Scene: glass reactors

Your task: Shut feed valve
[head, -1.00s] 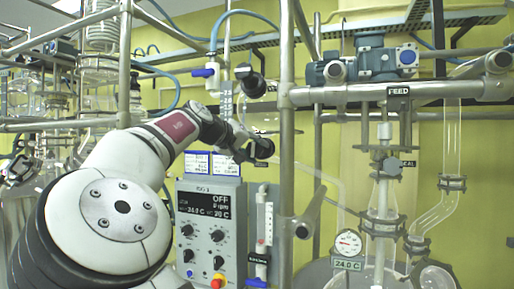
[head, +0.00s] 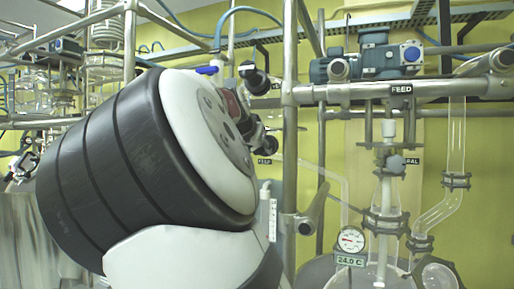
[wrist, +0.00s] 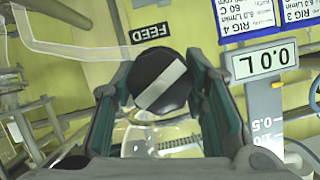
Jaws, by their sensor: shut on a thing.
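The feed valve's round black knob with a pale stripe across it (wrist: 162,84) sits in the middle of the wrist view, beside a black FEED tag (wrist: 151,32). My gripper (wrist: 160,70) has its two fingers on either side of the knob and is shut on it. The pale stripe runs at a slant in the picture. A clear glass vessel (wrist: 140,138) shows behind it.
A display reading 0.0 L (wrist: 264,62) and a graduated scale stand close to the right finger in the wrist view. In the head view, a steel upright (head: 290,150) stands right of my arm, with a motor (head: 372,62) and glassware beyond. A blue-handled valve (head: 207,70) is above.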

